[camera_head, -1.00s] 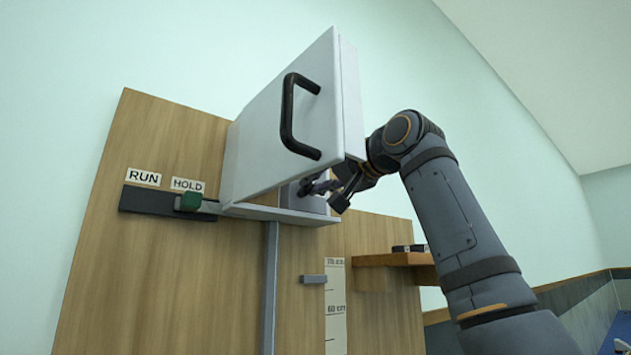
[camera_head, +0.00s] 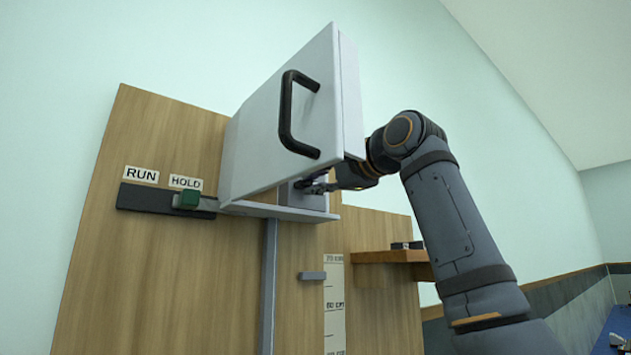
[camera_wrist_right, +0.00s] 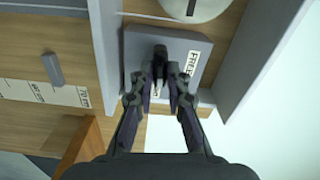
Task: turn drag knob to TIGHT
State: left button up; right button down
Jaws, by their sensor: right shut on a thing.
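The drag knob (camera_wrist_right: 160,53) is a small black part on a grey block (camera_wrist_right: 141,40) in the right wrist view; the head view shows the block (camera_head: 303,199) under the open white door. A FREE label (camera_wrist_right: 192,63) is to the knob's right. Another label (camera_wrist_right: 157,89) is mostly hidden between my fingers, so I cannot read it. My right gripper (camera_wrist_right: 163,72) has its fingers closed on the knob from both sides. In the head view the right gripper (camera_head: 318,187) reaches in from the right below the door. My left gripper is in neither view.
The white door (camera_head: 290,120) with its black handle (camera_head: 287,115) hangs close above my right wrist. A round white disc (camera_wrist_right: 190,6) is beyond the block.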

jog(key=shift+m, duration=0.5)
dwell(0.3)
jog(key=c, duration=1.3)
grip_release()
jog(key=shift+d, duration=0.1)
jog(key=v, duration=0.7)
jog(key=shift+s+d, duration=0.15)
jog(key=shift+s, duration=0.05)
jog(key=shift+w, duration=0.1)
